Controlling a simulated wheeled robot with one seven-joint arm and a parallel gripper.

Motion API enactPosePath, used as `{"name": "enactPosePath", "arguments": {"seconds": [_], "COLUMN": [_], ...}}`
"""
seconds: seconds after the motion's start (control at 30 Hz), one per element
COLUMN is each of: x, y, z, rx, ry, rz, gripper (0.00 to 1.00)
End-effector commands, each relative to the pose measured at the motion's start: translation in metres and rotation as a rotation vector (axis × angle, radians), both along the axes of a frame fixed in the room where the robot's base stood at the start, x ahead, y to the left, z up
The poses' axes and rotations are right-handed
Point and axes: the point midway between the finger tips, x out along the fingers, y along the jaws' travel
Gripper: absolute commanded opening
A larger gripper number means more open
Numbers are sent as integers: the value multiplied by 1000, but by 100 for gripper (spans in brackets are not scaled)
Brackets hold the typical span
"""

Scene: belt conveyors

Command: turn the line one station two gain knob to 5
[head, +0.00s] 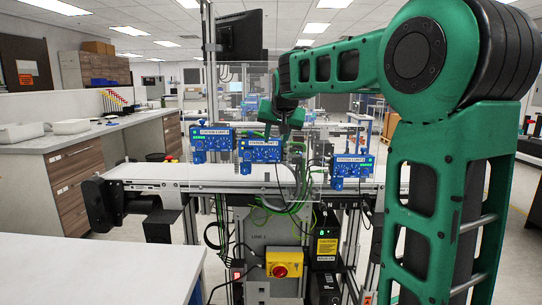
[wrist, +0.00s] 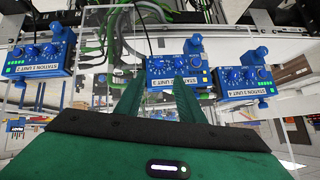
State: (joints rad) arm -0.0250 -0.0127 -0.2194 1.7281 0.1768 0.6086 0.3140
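Three blue station units with knobs stand in a row at the conveyor. In the wrist view, the left unit's (wrist: 42,55) small label seems to end in 2, the middle unit's (wrist: 172,70) in 3 and the right unit's (wrist: 243,80) in 4. The order is mirrored in the head view, with units at left (head: 212,140), middle (head: 260,151) and right (head: 352,167). Which knob is gain, and its setting, are too small to read. My gripper (wrist: 157,90) is open and empty, its fingers apart before the middle unit. In the head view my gripper (head: 281,117) hangs just above that unit.
The white conveyor belt (head: 165,172) runs below the units. A clear panel (head: 290,95) stands behind my gripper. A yellow box with a red switch (head: 284,264) sits under the belt. A white table (head: 110,272) fills the front left.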

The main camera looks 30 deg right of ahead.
Motion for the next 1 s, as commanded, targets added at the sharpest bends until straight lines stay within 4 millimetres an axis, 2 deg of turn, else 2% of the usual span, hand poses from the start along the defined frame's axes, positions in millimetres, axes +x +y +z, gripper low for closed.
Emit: {"name": "enactPosePath", "arguments": {"seconds": [0.3, 0.5, 0.7, 0.97, 1.0], "x": [36, 54, 62, 63, 63], "y": [-16, -24, -27, -27, -27], "z": [-41, -59, -67, -68, -68], "rx": [-1, -1, 0, 0, 0], "ry": [6, 4, 3, 3, 3], "rz": [-1, -1, 1, 1, 1], "gripper": [35, 35, 35, 35, 33]}}
